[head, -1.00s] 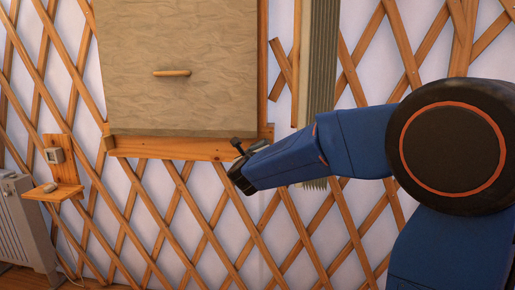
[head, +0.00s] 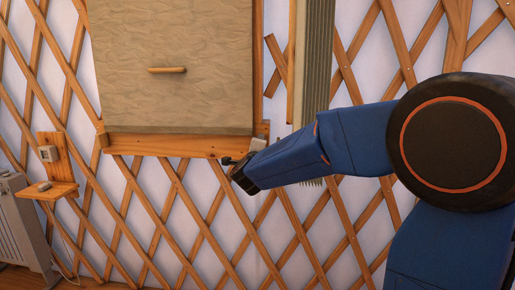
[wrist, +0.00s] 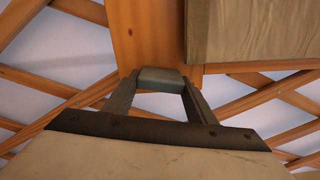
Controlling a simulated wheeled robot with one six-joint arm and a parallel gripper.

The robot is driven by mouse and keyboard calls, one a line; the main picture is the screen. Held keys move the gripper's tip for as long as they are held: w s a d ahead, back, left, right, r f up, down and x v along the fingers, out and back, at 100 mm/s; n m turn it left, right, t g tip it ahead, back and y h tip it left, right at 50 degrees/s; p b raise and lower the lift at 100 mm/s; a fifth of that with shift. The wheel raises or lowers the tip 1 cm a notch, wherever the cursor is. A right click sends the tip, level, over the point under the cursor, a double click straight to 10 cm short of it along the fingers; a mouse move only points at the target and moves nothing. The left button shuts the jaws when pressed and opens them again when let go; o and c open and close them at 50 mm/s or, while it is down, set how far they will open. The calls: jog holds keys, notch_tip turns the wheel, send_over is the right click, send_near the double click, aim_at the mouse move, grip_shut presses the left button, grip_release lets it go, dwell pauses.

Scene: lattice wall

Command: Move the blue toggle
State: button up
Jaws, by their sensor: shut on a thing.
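My gripper (head: 229,161) is at the lower right corner of the wooden frame around the beige panel. In the wrist view, its two dark fingers (wrist: 159,84) are closed on the sides of a small grey-blue block, which appears to be the blue toggle (wrist: 160,77). The block lies in front of an orange wooden board. In the head view the toggle is not clearly seen at the fingertips. A small pale block (head: 257,144) shows just above my gripper; I cannot tell whether it belongs to the toggle.
The beige panel (head: 170,105) has a wooden handle (head: 167,70) and a wooden lower rail (head: 175,145). A ribbed grey strip (head: 317,60) hangs to the right. A small shelf (head: 55,188) and a radiator (head: 22,225) are at the left. Wooden lattice covers the wall.

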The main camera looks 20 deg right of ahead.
jog(key=shift+s+d+n, duration=0.1)
jog(key=shift+d+n, duration=0.05)
jog(key=shift+n, duration=0.85)
jog(key=o, duration=1.1)
jog(key=shift+s, duration=0.1)
jog(key=v, duration=1.7)
jog(key=shift+s+f, duration=0.1)
